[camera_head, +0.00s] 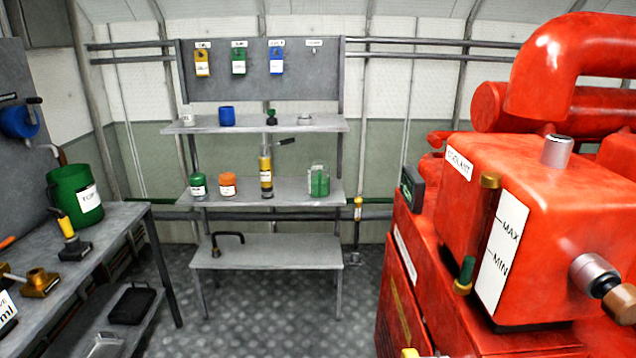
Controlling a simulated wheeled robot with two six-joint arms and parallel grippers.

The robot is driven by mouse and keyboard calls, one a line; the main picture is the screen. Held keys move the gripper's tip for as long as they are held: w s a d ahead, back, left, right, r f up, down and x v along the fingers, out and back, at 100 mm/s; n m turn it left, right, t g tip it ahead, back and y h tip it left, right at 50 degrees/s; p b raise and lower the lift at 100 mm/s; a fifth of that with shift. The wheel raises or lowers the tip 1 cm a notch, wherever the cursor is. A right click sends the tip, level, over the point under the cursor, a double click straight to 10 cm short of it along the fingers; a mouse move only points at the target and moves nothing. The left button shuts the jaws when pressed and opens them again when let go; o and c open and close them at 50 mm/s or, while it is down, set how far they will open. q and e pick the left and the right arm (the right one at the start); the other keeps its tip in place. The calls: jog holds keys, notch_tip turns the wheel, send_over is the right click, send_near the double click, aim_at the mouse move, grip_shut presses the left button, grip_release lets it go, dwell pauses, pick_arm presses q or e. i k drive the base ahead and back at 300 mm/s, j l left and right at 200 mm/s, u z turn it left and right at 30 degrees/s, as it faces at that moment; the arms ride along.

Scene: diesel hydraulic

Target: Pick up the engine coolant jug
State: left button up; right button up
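A translucent green container (319,182) with a pale label stands upright at the right end of the middle shelf (295,197). It looks like the coolant jug, but its label is too small to read. A larger dark green vessel (66,189) with a white label, only partly legible, stands on the left bench. The red engine's coolant tank (470,205), marked COOLANT, MAX and MIN, fills the right side.
The shelf unit also holds a green-lidded jar (198,186), an orange-lidded jar (228,185) and a yellow pump-like tool (266,175). A grey bench (115,222) runs along the left. The metal floor (265,315) between bench and engine is clear.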

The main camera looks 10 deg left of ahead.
aim_at(319, 169)
jog(key=i+j, duration=0.1)
jog(key=j, duration=0.35)
jog(key=i+j, duration=0.1)
jog(key=j, duration=0.35)
jog(key=i+j, duration=0.1)
jog(key=j, duration=0.3)
jog(key=i+j, duration=0.1)
jog(key=j, duration=0.35)
jog(key=z, duration=0.4)
jog(key=i+j+z, duration=0.25)
jog(key=z, duration=0.15)
jog(key=i+j+z, duration=0.2)
jog(key=j+z, duration=0.2)
jog(key=i+j+z, duration=0.15)
jog(key=j+z, duration=0.3)
